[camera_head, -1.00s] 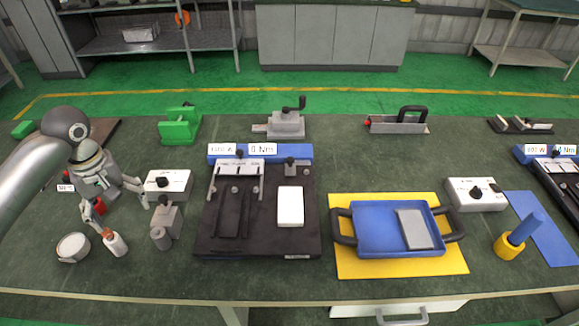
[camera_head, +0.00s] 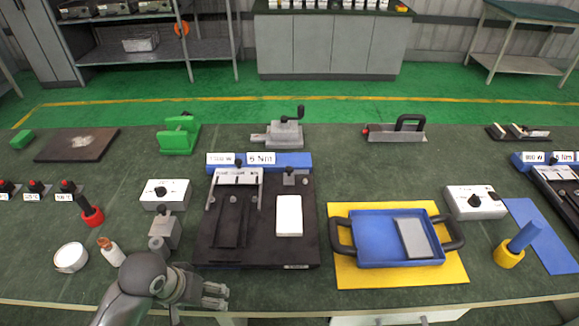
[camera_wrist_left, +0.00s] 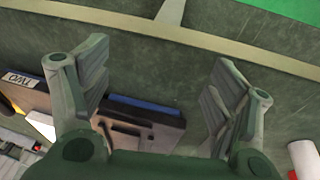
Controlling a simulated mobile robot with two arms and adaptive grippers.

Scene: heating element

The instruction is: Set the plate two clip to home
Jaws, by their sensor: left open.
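The dark plate fixture (camera_head: 270,250) lies mid-table with a blue bar along its back. It carries a pale slotted bar (camera_head: 236,176) at back left, a small grey block with a knob (camera_head: 291,178) at back right and a white pad (camera_head: 289,215). I cannot tell which part is the clip. My left gripper (camera_head: 217,296) is open and empty, in front of the fixture by the table's front edge. Its spread fingers (camera_wrist_left: 160,95) show in the wrist view.
A grey block with a knob (camera_head: 164,232), a small bottle (camera_head: 111,252) and a white round dish (camera_head: 70,257) stand left of the fixture. A blue tray (camera_head: 380,258) on a yellow mat is to the right. The strip before the fixture is narrow.

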